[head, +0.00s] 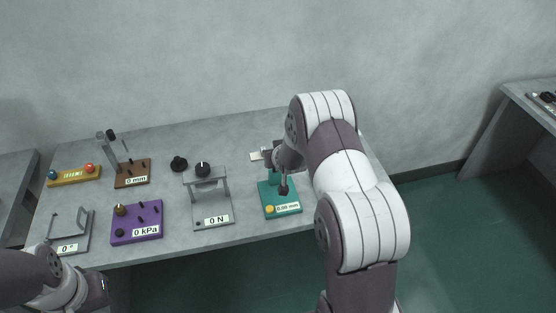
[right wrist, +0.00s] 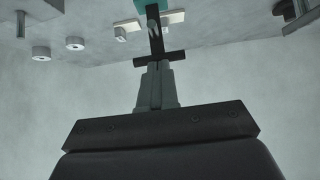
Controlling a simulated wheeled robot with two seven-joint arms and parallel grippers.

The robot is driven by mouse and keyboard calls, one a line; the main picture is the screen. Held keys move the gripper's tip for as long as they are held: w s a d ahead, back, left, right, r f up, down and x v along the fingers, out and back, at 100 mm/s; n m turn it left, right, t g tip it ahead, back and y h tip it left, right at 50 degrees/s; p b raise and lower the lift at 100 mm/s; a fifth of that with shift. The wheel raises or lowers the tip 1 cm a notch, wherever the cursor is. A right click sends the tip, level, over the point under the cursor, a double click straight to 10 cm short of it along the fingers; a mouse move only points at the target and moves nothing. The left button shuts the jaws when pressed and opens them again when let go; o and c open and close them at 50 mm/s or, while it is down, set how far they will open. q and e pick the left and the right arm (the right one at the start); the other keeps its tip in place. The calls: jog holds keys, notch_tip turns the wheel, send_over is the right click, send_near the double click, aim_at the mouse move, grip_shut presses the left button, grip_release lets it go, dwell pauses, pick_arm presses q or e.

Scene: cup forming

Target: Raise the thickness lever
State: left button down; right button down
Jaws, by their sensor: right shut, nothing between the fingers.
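The teal thickness gauge (head: 282,205) stands at the right of the grey table, with a display reading about 0.00 mm and a yellow knob at its front left. My right gripper (head: 284,182) is directly over it and hides much of its upper part. In the right wrist view its grey fingers (right wrist: 157,72) are together and empty. A dark bar with a short crosspiece (right wrist: 174,56) lies at the fingertips; I cannot tell whether they touch, or whether it is the lever. A teal piece of the gauge (right wrist: 148,4) shows at the top. My left gripper (head: 97,288) is low at the left, away from the gauge.
A grey press marked 0 N (head: 212,221) stands left of the gauge. Further left are a purple kPa box (head: 147,219), a brown mm stand (head: 132,172), a yellow block (head: 74,176) and a grey angle device (head: 70,247). The table's front edge runs close below them.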

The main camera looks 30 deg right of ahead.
jog(key=shift+w+r, duration=0.1)
jog(key=shift+w, duration=0.1)
dwell(0.5)
